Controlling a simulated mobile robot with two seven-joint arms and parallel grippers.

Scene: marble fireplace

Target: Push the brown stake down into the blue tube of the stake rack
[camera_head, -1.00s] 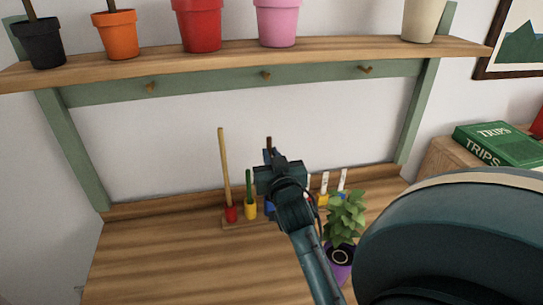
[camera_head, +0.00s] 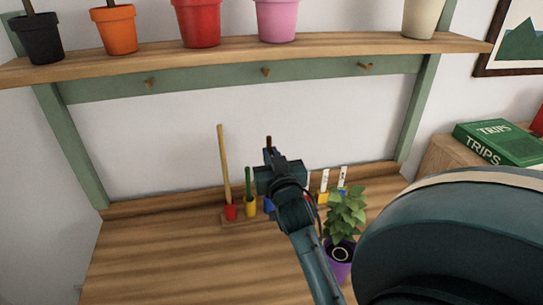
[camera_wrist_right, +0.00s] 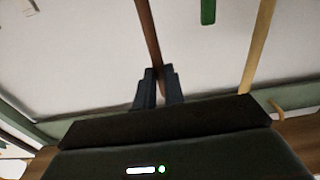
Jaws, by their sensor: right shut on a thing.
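The brown stake (camera_head: 268,140) shows as a short dark tip above my right gripper (camera_head: 268,156). In the right wrist view the brown stake (camera_wrist_right: 148,30) runs between the two fingers of my right gripper (camera_wrist_right: 158,88), which is shut on it. The blue tube (camera_head: 268,206) of the stake rack (camera_head: 232,221) is partly covered by my right gripper and arm. The lower end of the stake is hidden, so I cannot tell how deep it sits. My left gripper is not in view.
A tall tan stake (camera_head: 224,165) stands in the red tube (camera_head: 231,211) and a green stake (camera_head: 249,181) in the yellow tube (camera_head: 250,206). A leafy plant (camera_head: 345,213) in a purple pot stands right of my arm. The bench (camera_head: 170,260) is clear at left.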

